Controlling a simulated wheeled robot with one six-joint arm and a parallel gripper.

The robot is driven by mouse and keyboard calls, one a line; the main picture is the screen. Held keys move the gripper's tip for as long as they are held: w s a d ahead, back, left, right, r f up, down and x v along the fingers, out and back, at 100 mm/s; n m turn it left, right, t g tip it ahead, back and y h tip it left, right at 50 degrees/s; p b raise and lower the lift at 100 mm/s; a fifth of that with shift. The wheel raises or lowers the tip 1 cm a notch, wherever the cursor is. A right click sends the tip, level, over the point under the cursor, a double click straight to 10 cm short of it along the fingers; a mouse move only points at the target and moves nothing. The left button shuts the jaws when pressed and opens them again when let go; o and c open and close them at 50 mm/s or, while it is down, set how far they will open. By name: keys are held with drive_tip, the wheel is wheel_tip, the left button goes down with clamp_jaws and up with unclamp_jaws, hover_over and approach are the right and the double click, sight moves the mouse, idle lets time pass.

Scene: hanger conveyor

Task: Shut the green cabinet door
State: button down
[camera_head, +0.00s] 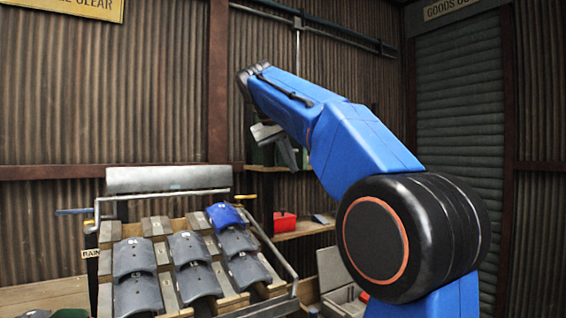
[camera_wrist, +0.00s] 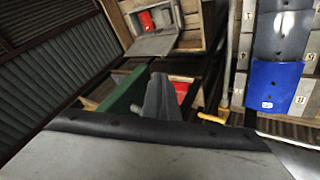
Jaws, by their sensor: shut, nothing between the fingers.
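A green panel (camera_wrist: 120,104), part of the green cabinet, slants across the wrist view just left of my gripper (camera_wrist: 160,92). I cannot tell whether it is the door or a side wall, or whether it touches the fingers. In the head view, dark green parts of the cabinet (camera_head: 263,155) show on the wall shelf behind my gripper (camera_head: 284,146). My arm and gripper hide most of the cabinet there, so the door's angle is unclear. My gripper is shut and empty, its fingers pointing down.
A red bin (camera_head: 285,222) sits on a lower shelf (camera_head: 305,229). A sloped rack (camera_head: 180,265) holds several grey tiles and one blue tile (camera_head: 223,215). An open grey box (camera_head: 340,285) stands low behind my arm. A yellow-ended lever (camera_head: 245,197) sticks out at the rack's right.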

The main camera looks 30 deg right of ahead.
drive_tip(key=shift+s+d, duration=0.1)
drive_tip(key=shift+d, duration=0.25)
